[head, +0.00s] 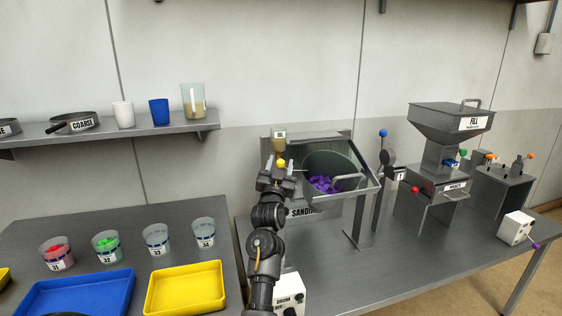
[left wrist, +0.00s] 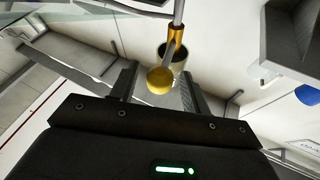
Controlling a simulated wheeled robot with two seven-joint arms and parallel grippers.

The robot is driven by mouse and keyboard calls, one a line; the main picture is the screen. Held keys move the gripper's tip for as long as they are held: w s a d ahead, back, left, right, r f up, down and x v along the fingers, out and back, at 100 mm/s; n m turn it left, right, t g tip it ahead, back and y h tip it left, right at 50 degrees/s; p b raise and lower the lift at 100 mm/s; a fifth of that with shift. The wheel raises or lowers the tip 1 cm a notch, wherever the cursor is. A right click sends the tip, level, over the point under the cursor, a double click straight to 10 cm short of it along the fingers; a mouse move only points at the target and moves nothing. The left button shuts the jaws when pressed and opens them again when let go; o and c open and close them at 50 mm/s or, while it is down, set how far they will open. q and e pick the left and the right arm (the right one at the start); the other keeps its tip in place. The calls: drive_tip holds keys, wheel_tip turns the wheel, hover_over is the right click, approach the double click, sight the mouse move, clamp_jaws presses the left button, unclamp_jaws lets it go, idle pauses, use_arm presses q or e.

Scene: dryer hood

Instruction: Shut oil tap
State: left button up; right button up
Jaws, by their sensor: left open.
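The oil container (head: 279,137) with a small label is fixed at the upper left of the drum hood, and the yellow knob of the oil tap (head: 281,163) shows just below it. In the left wrist view the tap's yellow ball knob (left wrist: 161,80) is on a brass and grey stem, between the two fingers. My left gripper (head: 277,174) is open, its fingers on either side of the knob, with gaps visible to both. It also shows in the left wrist view (left wrist: 156,88). My right gripper is not in view.
A fill hopper (head: 450,120) stands to the right. Labelled cups, a blue tray (head: 80,293) and a yellow tray (head: 186,288) lie on the left table. A shelf (head: 150,132) holds cups and pans.

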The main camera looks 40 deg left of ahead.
use_arm(q)
drive_tip(key=shift+w+a+r, duration=0.1)
drive_tip(key=shift+w+a, duration=0.1)
drive_tip(key=shift+w, duration=0.05)
clamp_jaws()
